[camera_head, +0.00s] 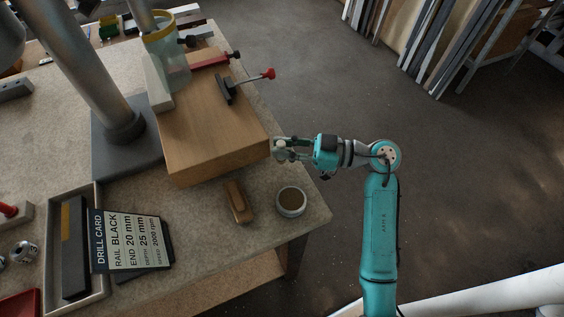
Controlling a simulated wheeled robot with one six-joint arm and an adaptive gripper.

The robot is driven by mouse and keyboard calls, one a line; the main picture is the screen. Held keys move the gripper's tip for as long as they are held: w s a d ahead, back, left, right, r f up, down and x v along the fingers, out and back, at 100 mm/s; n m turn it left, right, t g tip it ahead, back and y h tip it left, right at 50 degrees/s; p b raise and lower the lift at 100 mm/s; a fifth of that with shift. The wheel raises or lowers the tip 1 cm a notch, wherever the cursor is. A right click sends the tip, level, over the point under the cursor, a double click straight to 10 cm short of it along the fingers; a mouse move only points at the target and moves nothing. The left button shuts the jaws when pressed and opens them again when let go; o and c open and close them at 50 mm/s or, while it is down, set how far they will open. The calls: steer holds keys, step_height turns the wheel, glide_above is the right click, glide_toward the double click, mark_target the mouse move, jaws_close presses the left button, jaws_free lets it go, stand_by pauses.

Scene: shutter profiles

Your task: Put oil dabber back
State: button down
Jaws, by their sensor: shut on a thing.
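My gripper (283,150) is at the end of my teal arm, beside the right end of the wooden block and above the bench's right edge. It is shut on a small pale, rounded thing (281,145), which looks like the oil dabber; the fingers hide much of it. A round metal tin (291,202) with a brown inside stands on the bench near the right corner. It is below my gripper in the picture and apart from it.
A small wooden-backed brush or block (238,201) lies left of the tin. The large wooden block (215,125) sits by the drill column (85,70), with a red-knobbed clamp (245,83) on it. Floor lies right of the bench.

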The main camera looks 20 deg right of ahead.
steer(key=shift+f, duration=2.4)
steer(key=shift+f, duration=0.1)
steer(key=c, duration=1)
jaws_free()
steer(key=shift+c, duration=0.2)
steer(key=shift+d, duration=0.15)
steer(key=v, duration=1.1)
steer(key=shift+s+d, duration=0.2)
steer(key=shift+d, duration=0.1)
